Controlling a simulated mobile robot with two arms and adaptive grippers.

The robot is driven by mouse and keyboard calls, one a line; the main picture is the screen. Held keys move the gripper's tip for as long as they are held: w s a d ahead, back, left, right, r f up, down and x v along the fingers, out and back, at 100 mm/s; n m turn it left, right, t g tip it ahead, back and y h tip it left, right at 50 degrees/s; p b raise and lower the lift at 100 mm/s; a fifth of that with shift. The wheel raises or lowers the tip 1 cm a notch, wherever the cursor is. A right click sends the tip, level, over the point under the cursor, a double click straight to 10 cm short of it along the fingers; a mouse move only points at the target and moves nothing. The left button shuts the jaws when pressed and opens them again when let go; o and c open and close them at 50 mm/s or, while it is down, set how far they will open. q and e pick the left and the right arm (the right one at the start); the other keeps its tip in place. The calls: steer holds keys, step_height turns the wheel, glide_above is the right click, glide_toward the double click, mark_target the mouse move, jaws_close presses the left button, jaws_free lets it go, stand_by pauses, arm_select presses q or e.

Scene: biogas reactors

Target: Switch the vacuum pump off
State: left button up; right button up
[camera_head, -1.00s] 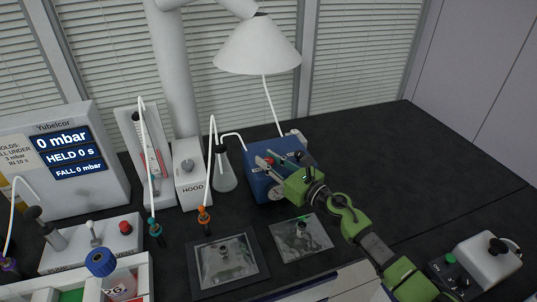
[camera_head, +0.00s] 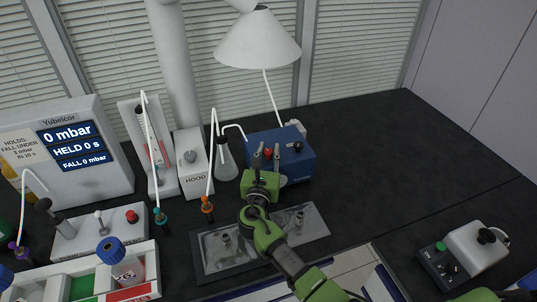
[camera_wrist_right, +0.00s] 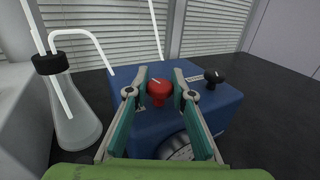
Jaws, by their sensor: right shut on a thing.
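The vacuum pump is a blue box (camera_head: 299,166) on the black bench, in front of the lamp cord. On its top are a red knob (camera_head: 268,153) and a black knob (camera_head: 298,147); a round gauge on its front is partly hidden by my gripper. My right gripper (camera_head: 267,156) reaches over the pump from the front. In the right wrist view its two fingers (camera_wrist_right: 160,80) stand on either side of the red knob (camera_wrist_right: 159,92), closed on it. The black knob (camera_wrist_right: 214,76) is just right of the fingers. My left gripper is not in view.
A flask (camera_head: 226,162) with tubing stands close left of the pump, beside the HOOD box (camera_head: 194,172). Framed plates (camera_head: 222,270) lie in front. The display (camera_head: 70,150) reads 0 mbar. A grey box (camera_head: 476,248) sits at right; the bench behind it is clear.

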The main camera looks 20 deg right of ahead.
mark_target(268, 151)
steer(key=shift+m+g+h+b, duration=0.8)
steer(key=shift+m+h, duration=0.2)
steer(key=shift+h, duration=0.4)
steer(key=o, duration=1.1)
step_height(268, 151, up, 10)
